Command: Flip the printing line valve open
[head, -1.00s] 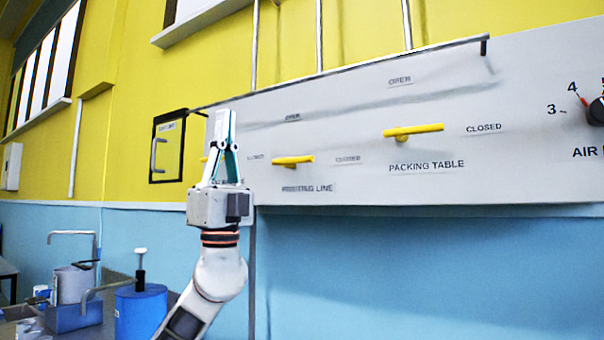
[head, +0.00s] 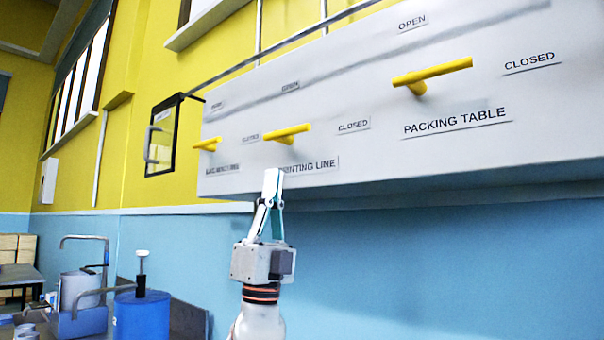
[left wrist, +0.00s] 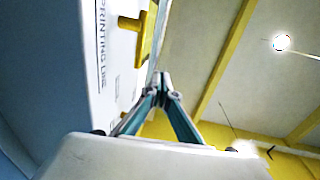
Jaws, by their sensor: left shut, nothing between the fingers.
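The printing line valve has a yellow lever handle (head: 287,134) on the white wall panel. The lever lies about level and points right toward a CLOSED label (head: 353,126); an OPEN label (head: 290,86) is above it. The PRINTING LINE label (head: 310,165) is below, partly covered by my left gripper (head: 272,176). That gripper is shut, points up and is just below the lever with nothing in it. In the left wrist view the shut fingertips (left wrist: 162,78) are near the yellow lever (left wrist: 145,35), apart from it as far as I can tell. My right gripper is out of view.
The packing table lever (head: 432,76) is to the right and another yellow lever (head: 207,144) is to the left on the same panel (head: 400,165). A small black-framed box (head: 162,140) is further left. A blue container (head: 140,315) stands low at the left.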

